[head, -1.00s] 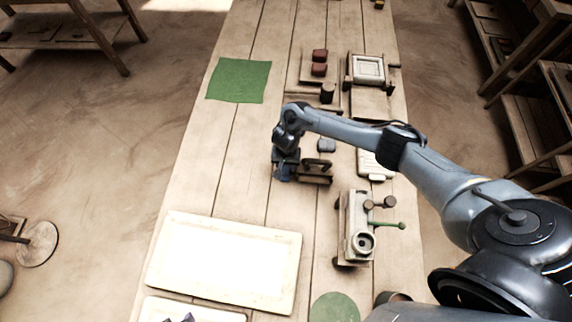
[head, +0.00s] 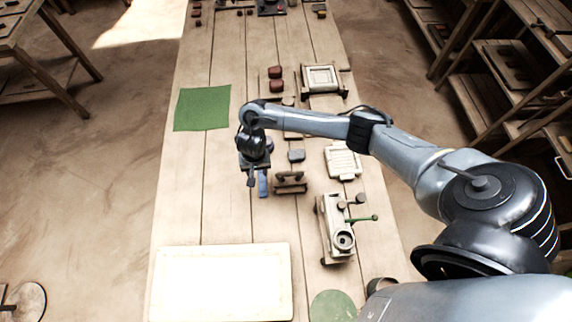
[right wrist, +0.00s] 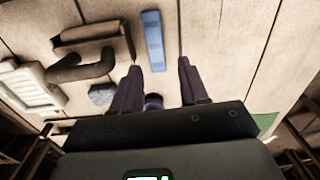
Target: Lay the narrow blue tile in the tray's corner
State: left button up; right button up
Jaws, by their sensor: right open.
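The narrow blue tile (head: 262,184) lies on the table, left of a small dark wooden stand (head: 290,183). It shows whole in the right wrist view (right wrist: 153,40), beyond the fingertips. My right gripper (head: 251,181) is above the table just left of the tile in the head view. Its two fingers (right wrist: 157,78) are apart, with no tile between them. A small rounded dark thing shows low between the fingers; I cannot tell what it is. The white tray (head: 221,285) with a pale rim lies at the near left and looks empty. My left gripper is out of view.
A green square mat (head: 202,108) lies farther back on the left. A grey block (head: 296,155), a pale slatted rack (head: 342,161) and a press-like device (head: 337,228) stand to the right. Bare planks lie between the mat and tray.

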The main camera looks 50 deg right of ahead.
jog(key=s+a+r+n+t+y, duration=0.15)
jog(key=a+n, duration=0.25)
jog(key=a, duration=0.4)
jog(key=s+a+f+n+t+y, duration=0.1)
jog(key=s+a+n+t, duration=0.15)
jog(key=a, duration=0.65)
jog(key=s+d+r+n+h, duration=0.1)
jog(key=s+d+r+n, duration=0.1)
jog(key=s+d+r, duration=0.3)
jog(key=s+d+r+n+h, duration=0.1)
jog(key=s+d+r, duration=0.4)
jog(key=s, duration=0.6)
jog(key=shift+s+d+r+n+g, duration=0.25)
jog(key=shift+d+r+n+g, duration=0.15)
jog(key=shift+n, duration=0.35)
